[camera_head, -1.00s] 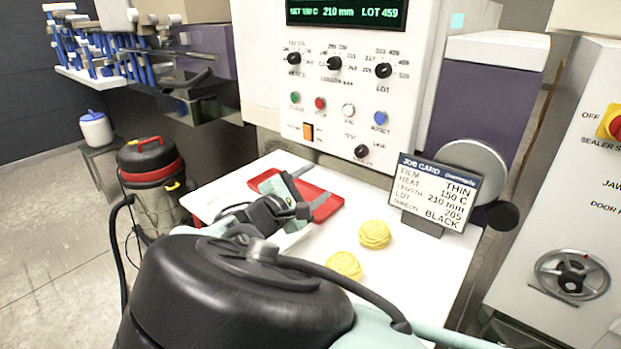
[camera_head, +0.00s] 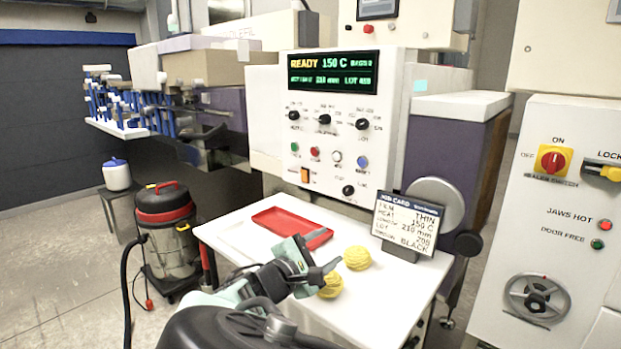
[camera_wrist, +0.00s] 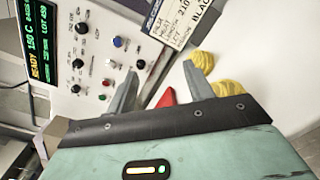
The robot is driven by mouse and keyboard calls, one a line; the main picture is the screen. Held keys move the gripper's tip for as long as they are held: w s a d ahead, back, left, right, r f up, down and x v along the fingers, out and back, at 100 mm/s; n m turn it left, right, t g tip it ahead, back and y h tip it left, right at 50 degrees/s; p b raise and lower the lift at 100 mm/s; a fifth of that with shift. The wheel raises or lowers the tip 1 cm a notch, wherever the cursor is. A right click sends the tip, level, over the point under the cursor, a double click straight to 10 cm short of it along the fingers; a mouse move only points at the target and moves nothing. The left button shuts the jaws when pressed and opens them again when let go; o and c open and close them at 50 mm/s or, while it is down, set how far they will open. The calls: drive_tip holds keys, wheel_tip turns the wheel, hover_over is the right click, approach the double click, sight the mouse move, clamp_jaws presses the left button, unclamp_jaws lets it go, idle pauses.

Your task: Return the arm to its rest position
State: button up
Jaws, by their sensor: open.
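My gripper (camera_head: 320,262) is open and empty, held above the white table (camera_head: 225,232) in front of the control panel (camera_head: 335,140). In the wrist view its two fingers (camera_wrist: 158,90) stand apart with nothing between them. My arm reaches up from the bottom of the head view, bent over the near part of the table. A second yellow ball (camera_head: 357,258) lies to the right, clear of the gripper.
A job card (camera_head: 404,222) stands at the table's back right. A sealer cabinet (camera_head: 505,250) with a handwheel is at right. A vacuum cleaner (camera_head: 166,235) and a blue-lidded white container (camera_head: 116,176) stand at left. The table's left end is clear.

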drive_tip(key=d+f+m+g, duration=0.1)
drive_tip(key=d+g, duration=0.1)
drive_tip(key=d, duration=0.2)
drive_tip(key=d+f+m+g, duration=0.1)
drive_tip(key=d+g, duration=0.1)
drive_tip(key=d, duration=0.3)
drive_tip(key=d+f+m+g, duration=0.2)
drive_tip(key=d, duration=0.3)
drive_tip(key=shift+w+g+y, duration=0.1)
drive_tip(key=shift+g+y, duration=0.2)
drive_tip(key=s+d+f+m+g+y, duration=0.3)
drive_tip(key=s+d+m+g, duration=0.15)
drive_tip(key=d, duration=0.45)
drive_tip(key=s+d+r+m+y, duration=0.3)
drive_tip(key=s+r+m+y, duration=0.1)
drive_tip(key=s, duration=0.4)
drive_tip(key=s+d+r+m+y, duration=0.3)
drive_tip(key=s+d+m+y, duration=0.15)
drive_tip(key=s, duration=0.35)
drive_tip(key=s+a+r+n+g, duration=0.1)
drive_tip(key=s+a+n, duration=0.2)
drive_tip(key=s+a, duration=0.3)
drive_tip(key=s+a+r+n+g, duration=0.1)
drive_tip(key=s+a+n, duration=0.3)
drive_tip(key=a, duration=0.9)
drive_tip(key=s, duration=0.3)
drive_tip(key=shift+s+r, duration=0.15)
drive_tip(key=shift+s, duration=0.1)
drive_tip(key=shift+y, duration=0.25)
